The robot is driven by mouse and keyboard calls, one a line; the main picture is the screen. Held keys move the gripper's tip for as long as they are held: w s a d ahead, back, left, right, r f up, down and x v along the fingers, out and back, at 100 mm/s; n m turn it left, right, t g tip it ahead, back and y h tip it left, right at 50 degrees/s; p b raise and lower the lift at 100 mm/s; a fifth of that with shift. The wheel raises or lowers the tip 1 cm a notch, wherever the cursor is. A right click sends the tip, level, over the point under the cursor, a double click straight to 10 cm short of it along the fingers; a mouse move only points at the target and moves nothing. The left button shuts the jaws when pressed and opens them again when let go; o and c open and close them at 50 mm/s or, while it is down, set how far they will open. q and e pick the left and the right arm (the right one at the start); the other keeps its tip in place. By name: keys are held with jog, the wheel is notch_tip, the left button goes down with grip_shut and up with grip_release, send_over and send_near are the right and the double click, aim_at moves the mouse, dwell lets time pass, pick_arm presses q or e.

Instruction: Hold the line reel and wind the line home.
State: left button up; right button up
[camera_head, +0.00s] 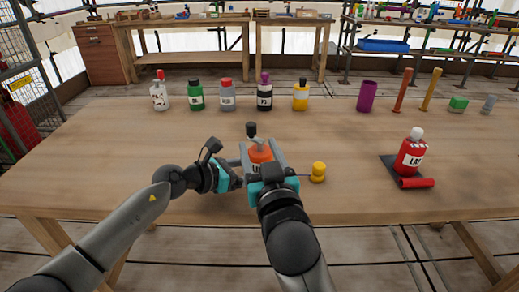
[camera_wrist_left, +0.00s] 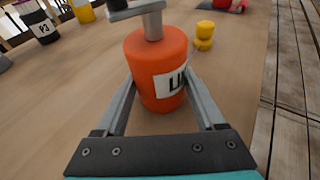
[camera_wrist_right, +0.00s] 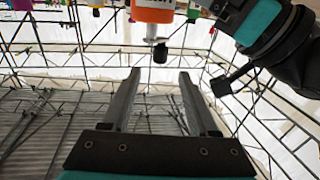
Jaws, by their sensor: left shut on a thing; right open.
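The line reel is an orange drum (camera_head: 262,153) with a white label and a grey crank on top ending in a black knob (camera_head: 251,129). In the left wrist view the drum (camera_wrist_left: 158,62) stands between my left gripper's (camera_wrist_left: 160,85) fingers, which are shut on its sides. My right gripper (camera_head: 261,146) is open, its fingers in front of the reel and partly hiding it. In the right wrist view the black knob (camera_wrist_right: 160,52) lies just beyond the open fingertips (camera_wrist_right: 160,72), apart from them. A small yellow spool-shaped piece (camera_head: 317,172) stands right of the reel, with a thin line beside it.
A red bottle (camera_head: 411,153) stands on a dark mat (camera_head: 388,161) at the right, with a red cylinder (camera_head: 416,183) lying in front. Several bottles, a purple cup (camera_head: 367,96) and upright sticks line the back.

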jog(key=n+g+y, duration=0.5)
jog(key=n+y, duration=0.1)
jog(key=y, duration=0.2)
send_near(255, 137)
jog(key=w+a+r, duration=0.1)
jog(key=w+a, duration=0.1)
jog(key=x, duration=1.1)
jog(key=shift+r, duration=0.55)
jog(key=shift+w+a, duration=0.1)
jog(key=shift+w, duration=0.05)
grip_shut()
